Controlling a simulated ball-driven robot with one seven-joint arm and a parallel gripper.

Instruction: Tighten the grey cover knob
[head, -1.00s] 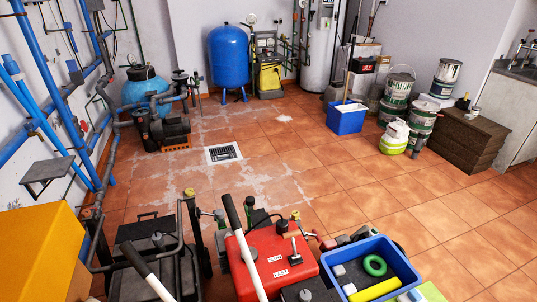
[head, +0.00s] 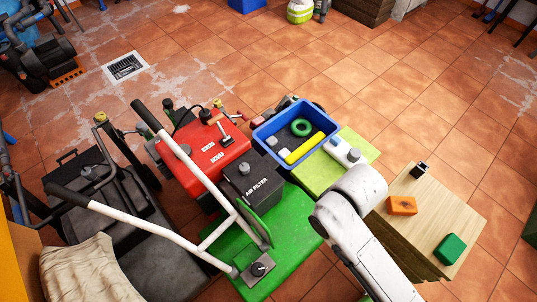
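A black box marked AIR FILTER (head: 252,187) sits on the machine with the green deck (head: 285,262), just in front of its red cover (head: 205,150). A small grey knob (head: 244,167) stands on top of the box. I cannot tell how tightly it is turned. My white arm shows at the lower right, to the right of the box, but my gripper is not in view. Nothing of mine is seen touching the knob.
White handlebars with black grips (head: 146,116) cross beside the box. A blue tray (head: 262,133) with a green ring and yellow bar stands behind it. A wooden table (head: 425,208) at right bears orange and green blocks. Tiled floor is open at upper right.

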